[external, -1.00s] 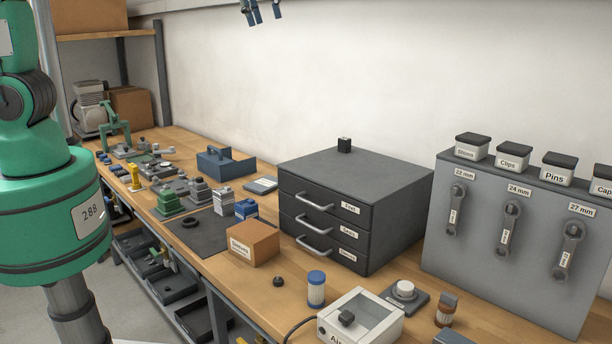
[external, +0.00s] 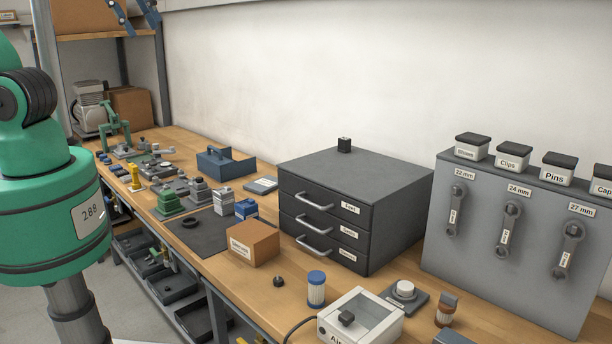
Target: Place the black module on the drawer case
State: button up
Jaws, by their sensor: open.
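The drawer case (external: 372,180) is a dark grey cabinet with three labelled drawers and grey handles, standing against the wall in the external view. A small black block (external: 344,145), which looks like the black module, sits upright on its top near the back edge. My gripper (external: 138,22) is at the top left of the picture, only partly in frame. Its blue-grey fingers are apart with nothing visible between them. It is well to the left of the drawer case and apart from the block.
Most of the case's top is clear.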

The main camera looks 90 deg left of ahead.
jog(key=shift+m, duration=0.4)
jog(key=s, duration=0.1)
jog(key=s+f, duration=0.1)
jog(key=s, duration=0.1)
jog(key=s+d+f, duration=0.1)
jog(key=shift+s+d+f, duration=0.1)
jog(key=shift+s+f, duration=0.05)
jog(key=shift+s, duration=0.1)
jog(key=shift+f, duration=0.15)
notch_tip(320, 180, down, 19)
jog(key=b, duration=1.9)
jog(key=shift+r, duration=0.2)
